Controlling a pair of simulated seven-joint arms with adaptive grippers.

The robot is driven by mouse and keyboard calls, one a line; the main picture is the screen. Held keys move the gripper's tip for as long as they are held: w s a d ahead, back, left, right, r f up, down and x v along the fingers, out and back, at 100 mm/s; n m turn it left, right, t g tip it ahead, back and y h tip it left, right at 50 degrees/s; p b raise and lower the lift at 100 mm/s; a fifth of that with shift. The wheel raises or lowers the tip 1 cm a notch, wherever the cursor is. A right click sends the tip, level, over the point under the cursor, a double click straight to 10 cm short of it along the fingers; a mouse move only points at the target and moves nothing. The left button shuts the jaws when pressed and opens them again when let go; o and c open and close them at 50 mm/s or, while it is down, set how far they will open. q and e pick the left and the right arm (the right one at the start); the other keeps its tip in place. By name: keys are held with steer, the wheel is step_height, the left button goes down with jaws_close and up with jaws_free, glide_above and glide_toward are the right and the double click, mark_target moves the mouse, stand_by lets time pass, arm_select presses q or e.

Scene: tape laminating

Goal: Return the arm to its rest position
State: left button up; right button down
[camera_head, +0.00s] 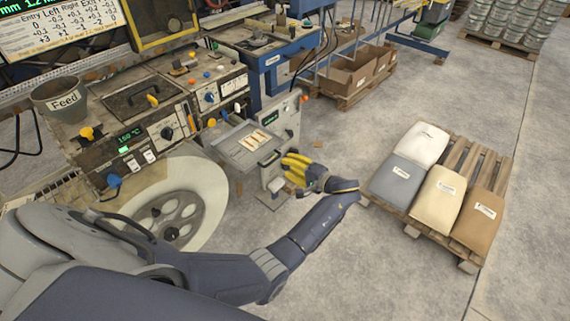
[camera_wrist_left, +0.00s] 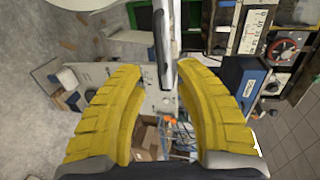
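My left arm comes in from the lower left of the head view and reaches out over the floor in front of the machine. My left gripper (camera_head: 297,168) has yellow ribbed fingers. In the left wrist view the gripper (camera_wrist_left: 160,80) shows its two fingers spread apart, with nothing held between them. A grey bar shows beyond the gap between the fingertips; I cannot tell how far off it is. My right gripper is in neither view.
A machine with control panels (camera_head: 140,140), a Feed bucket (camera_head: 64,98) and a large pale reel (camera_head: 178,200) stands at left. A small panel with a tray (camera_head: 252,144) is near my gripper. A pallet (camera_head: 467,160) with several sacks stands at right. Floor between is clear.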

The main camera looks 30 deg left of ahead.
arm_select(q)
steer(key=shift+d, duration=0.1)
stand_by(0.4)
steer(key=w+d+f+m+t+h, duration=0.2)
steer(key=w+d+f+h, duration=0.15)
steer(key=f, duration=0.55)
steer(key=w+d+f+m+t+h, duration=0.1)
steer(key=w+d+f+m+h, duration=0.1)
steer(key=d+f+h, duration=0.45)
steer(key=s+d+f+h, duration=0.1)
steer(key=s+f+h, duration=0.1)
steer(key=s+f, duration=0.6)
steer(key=s+d+f+h, duration=0.1)
steer(key=s+f, duration=0.2)
steer(key=f, duration=0.8)
steer(key=s+f+n+g+h, duration=0.1)
steer(key=s+f, duration=0.6)
steer(key=s, duration=0.5)
steer(key=s+f+n+g+h, duration=0.1)
steer(key=s+f+h, duration=0.1)
steer(key=s+f, duration=0.7)
steer(key=s+a+f+g, duration=0.1)
steer(key=s+a+f, duration=0.1)
steer(key=s, duration=1.3)
steer(key=s+a+f+g, duration=0.1)
steer(key=s+a, duration=0.3)
steer(key=s, duration=1.2)
steer(key=shift+s+a+f+n+g+y, duration=0.25)
steer(key=shift+a+f+n+g+y, duration=0.15)
steer(key=shift+g, duration=0.2)
